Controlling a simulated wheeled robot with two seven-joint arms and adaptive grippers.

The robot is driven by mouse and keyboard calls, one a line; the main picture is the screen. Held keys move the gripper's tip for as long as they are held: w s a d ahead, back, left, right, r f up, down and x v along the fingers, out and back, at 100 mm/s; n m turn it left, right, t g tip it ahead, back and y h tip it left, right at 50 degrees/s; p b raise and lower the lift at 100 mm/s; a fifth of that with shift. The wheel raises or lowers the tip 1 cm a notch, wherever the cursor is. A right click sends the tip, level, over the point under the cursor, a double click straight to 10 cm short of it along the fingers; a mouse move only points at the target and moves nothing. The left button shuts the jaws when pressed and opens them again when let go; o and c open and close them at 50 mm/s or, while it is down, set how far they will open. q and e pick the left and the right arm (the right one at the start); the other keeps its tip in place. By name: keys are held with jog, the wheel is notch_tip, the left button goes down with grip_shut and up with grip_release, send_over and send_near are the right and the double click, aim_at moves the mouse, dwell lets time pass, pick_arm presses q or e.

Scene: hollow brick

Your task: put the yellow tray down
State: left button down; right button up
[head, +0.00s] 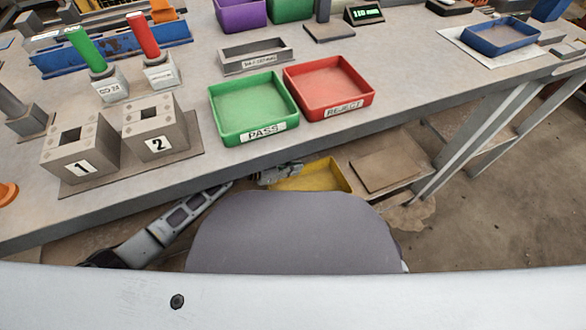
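The yellow tray (322,178) shows in the head view below the front edge of the workbench. Its near part is hidden behind a rounded grey part of my own body. My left arm comes in from the left under the bench edge. My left gripper (290,172) is at the tray's far left rim and overlaps it in the picture. The fingers are small and partly hidden, so I cannot tell whether they are closed on the rim. I cannot tell whether the tray rests on anything. My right gripper is not in view.
The workbench (330,150) overhangs the tray. A green PASS tray (250,105) and a red REJECT tray (328,88) stand near its front edge. A low shelf with a flat brown board (385,171) lies right of the yellow tray. Bench legs (480,135) stand farther right.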

pick_arm(q)
jog(key=shift+f, duration=0.1)
jog(key=c, duration=1.6)
grip_release()
jog(key=shift+c, duration=0.2)
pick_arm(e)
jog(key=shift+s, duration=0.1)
pick_arm(q)
jog(key=shift+s+a+r, duration=0.15)
jog(key=shift+a+r, duration=0.15)
jog(key=shift+a, duration=0.15)
jog(key=p+v, duration=0.4)
jog(key=v, duration=0.7)
jog(key=shift+p, duration=0.35)
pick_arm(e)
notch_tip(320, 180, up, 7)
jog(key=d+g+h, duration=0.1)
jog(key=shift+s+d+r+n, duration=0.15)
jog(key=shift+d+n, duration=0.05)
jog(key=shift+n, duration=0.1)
pick_arm(q)
jog(key=shift+d, duration=0.1)
